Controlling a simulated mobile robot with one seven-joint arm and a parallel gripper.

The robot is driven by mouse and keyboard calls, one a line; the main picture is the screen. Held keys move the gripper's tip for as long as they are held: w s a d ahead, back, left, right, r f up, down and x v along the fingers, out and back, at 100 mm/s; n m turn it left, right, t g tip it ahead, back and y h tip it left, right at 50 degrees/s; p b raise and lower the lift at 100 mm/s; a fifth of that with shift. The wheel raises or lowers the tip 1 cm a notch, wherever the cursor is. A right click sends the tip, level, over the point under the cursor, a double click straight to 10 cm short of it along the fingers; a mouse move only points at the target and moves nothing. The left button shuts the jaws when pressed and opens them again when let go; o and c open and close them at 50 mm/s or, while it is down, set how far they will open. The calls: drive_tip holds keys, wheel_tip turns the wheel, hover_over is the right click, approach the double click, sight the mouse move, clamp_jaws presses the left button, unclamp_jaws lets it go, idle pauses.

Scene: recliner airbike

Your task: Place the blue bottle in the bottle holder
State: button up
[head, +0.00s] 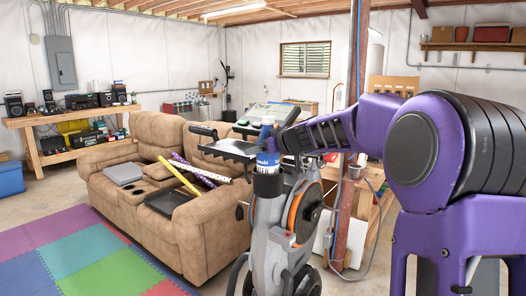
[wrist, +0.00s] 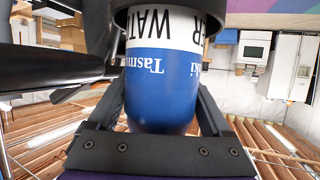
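The blue bottle (head: 268,160) has a white label band and stands upright at the exercise bike's front. It fills the middle of the wrist view (wrist: 160,88), where it appears upside down. The black bottle holder (head: 267,186) is below it, and its rim (wrist: 165,12) surrounds the bottle's lower part. The bottle's base is hidden inside the rim, so I cannot tell how deep it sits. My gripper (head: 276,142) reaches in from the right at the bottle's upper part. Its fingers lie along both sides of the bottle and look closed on it.
The grey exercise bike (head: 270,232) stands close around the bottle, with a black tray (head: 228,149) and handles just left of it. A tan recliner sofa (head: 205,228) is behind on the left. A red post (head: 350,190) rises to the right. Foam mats (head: 75,255) cover the left floor.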

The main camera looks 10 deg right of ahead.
drive_tip(key=shift+o, duration=0.9)
drive_tip(key=b+v, duration=0.2)
drive_tip(key=v, duration=1)
drive_tip(key=shift+b, duration=0.3)
